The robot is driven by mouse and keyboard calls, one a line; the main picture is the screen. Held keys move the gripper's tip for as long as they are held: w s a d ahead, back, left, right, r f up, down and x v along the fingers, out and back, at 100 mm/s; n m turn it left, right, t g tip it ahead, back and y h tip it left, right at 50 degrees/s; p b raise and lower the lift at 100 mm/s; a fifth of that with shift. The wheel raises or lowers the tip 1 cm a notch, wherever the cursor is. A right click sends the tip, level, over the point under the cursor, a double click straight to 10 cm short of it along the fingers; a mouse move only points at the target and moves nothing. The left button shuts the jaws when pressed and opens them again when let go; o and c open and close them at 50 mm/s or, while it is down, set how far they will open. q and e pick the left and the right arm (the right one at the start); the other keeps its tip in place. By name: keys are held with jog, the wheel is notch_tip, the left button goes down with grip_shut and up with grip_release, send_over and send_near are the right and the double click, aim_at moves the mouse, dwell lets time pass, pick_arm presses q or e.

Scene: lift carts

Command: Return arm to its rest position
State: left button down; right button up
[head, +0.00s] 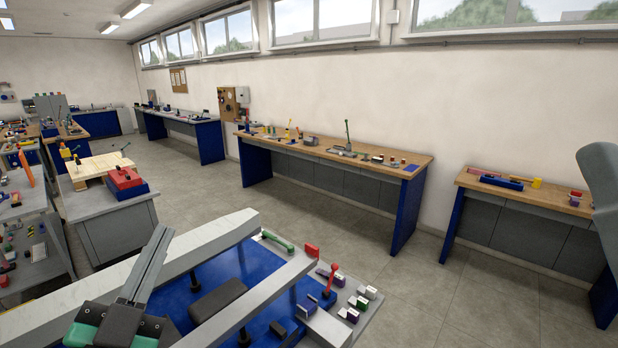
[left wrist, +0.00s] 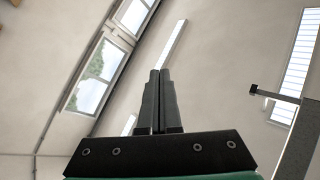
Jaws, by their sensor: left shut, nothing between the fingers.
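My left gripper (head: 160,236) is at the lower left of the head view, its two long grey fingers pointing up and away. The fingers lie side by side, shut, with nothing between them. In the left wrist view the shut fingers (left wrist: 160,72) point up toward the wall and windows, clear of any object. The gripper appears over the blue surface of the near lift cart (head: 182,304), apart from its levers and blocks. My right gripper is not in view.
Two pale beams (head: 270,300) cross the near cart, with a dark pad (head: 217,300) between them. A red lever (head: 330,280) and small coloured blocks stand at its right. Wooden-topped benches (head: 420,158) line the wall. Grey floor (head: 400,290) is free between.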

pick_arm(q)
jog(key=s+d+r+n+t+h, duration=0.3)
jog(key=s+r+n, duration=0.4)
jog(key=s+r, duration=0.7)
notch_tip(320, 180, up, 23)
jog(key=t+y+p, duration=0.1)
jog(key=p, duration=2.1)
jog(key=shift+w+m, duration=0.3)
jog(key=shift+w, duration=0.15)
jog(key=shift+a+y, duration=0.15)
jog(key=shift+y, duration=0.35)
